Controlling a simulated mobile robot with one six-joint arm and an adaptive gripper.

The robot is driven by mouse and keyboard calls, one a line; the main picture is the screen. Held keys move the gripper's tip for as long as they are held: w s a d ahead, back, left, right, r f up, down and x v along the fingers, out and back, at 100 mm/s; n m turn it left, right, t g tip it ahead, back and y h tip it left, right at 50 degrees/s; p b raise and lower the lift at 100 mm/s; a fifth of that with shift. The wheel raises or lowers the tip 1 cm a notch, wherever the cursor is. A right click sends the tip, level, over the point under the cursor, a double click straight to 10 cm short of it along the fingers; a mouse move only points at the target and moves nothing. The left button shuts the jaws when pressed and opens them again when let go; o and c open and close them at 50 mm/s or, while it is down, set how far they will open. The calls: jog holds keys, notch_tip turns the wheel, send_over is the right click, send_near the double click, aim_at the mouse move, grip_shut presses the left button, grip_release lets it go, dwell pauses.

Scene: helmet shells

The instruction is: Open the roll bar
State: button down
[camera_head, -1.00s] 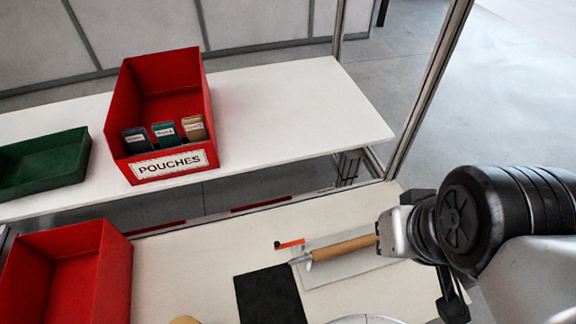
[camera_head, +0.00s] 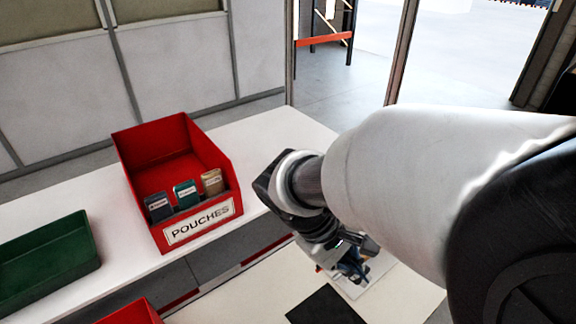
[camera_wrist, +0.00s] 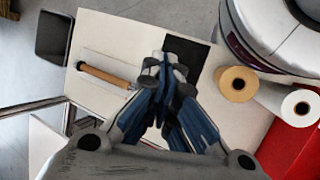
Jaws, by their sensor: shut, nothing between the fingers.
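The roll bar (camera_wrist: 103,75) is a brown, wood-coloured cylinder with a pale metal end. It lies across a light plate (camera_wrist: 97,92) on the table in the wrist view. My gripper (camera_wrist: 167,68) is shut and empty, with its blue fingers together. In that view its tips appear to the right of the bar's metal end, over the edge of a black mat (camera_wrist: 204,57); the height gap is unclear. In the head view my gripper (camera_head: 354,272) hangs over the plate (camera_head: 378,268), and my arm hides the bar.
A red POUCHES bin (camera_head: 190,180) and a green tray (camera_head: 48,252) stand on the back shelf. In the wrist view, a tan roll (camera_wrist: 238,83), a white roll (camera_wrist: 300,105), a large white round object (camera_wrist: 275,35) and a red bin (camera_wrist: 292,150) lie to the right.

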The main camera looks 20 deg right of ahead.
jog(key=w+d+f+n+h, duration=0.6)
jog(key=w+f+n+h, duration=0.35)
jog(key=w+f, duration=0.3)
jog(key=w+a+f+n+t+h, duration=0.1)
jog(key=w+f+n+t, duration=0.1)
jog(key=f+n+t, duration=0.55)
jog(key=w+a+f+n+t, duration=0.1)
jog(key=a+f+n+t, duration=0.2)
jog(key=f, duration=0.8)
jog(key=r+b+x, duration=0.2)
jog(key=r+x, duration=0.1)
jog(key=x, duration=1.1)
jog(key=shift+n, duration=0.4)
jog(key=shift+s+f, duration=0.1)
